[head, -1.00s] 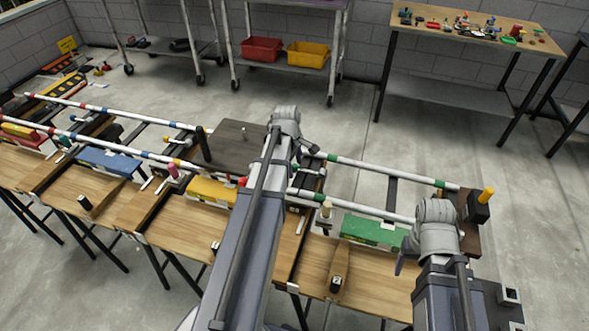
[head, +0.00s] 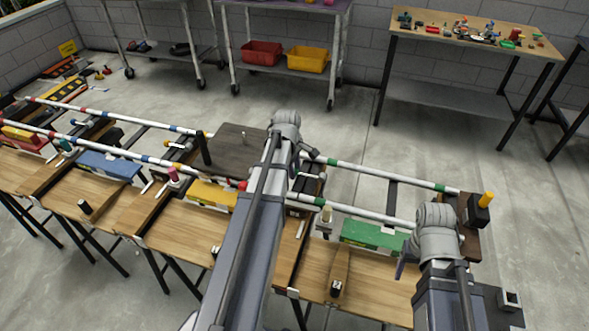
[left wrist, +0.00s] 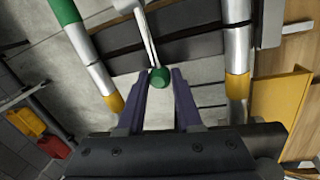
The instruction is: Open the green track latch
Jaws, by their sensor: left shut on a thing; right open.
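The green track's latch shows in the left wrist view as a metal lever (left wrist: 145,35) ending in a round green knob (left wrist: 160,78). My left gripper (left wrist: 160,82) is shut on this knob, with a fingertip on each side. In the head view my left gripper (head: 308,148) is at the track's rails, partly behind my own arm, and the latch cannot be made out there. The green block (head: 372,234) sits beside the green-banded rail (head: 375,215). My right gripper (head: 402,262) is open beside the green block's right end, mostly hidden by its wrist.
White rails with coloured bands run across the wooden tables. A yellow block (head: 210,195), a blue block (head: 108,164) and a dark plate (head: 238,148) lie to the left. A black post with a yellow top (head: 486,200) stands at the right end.

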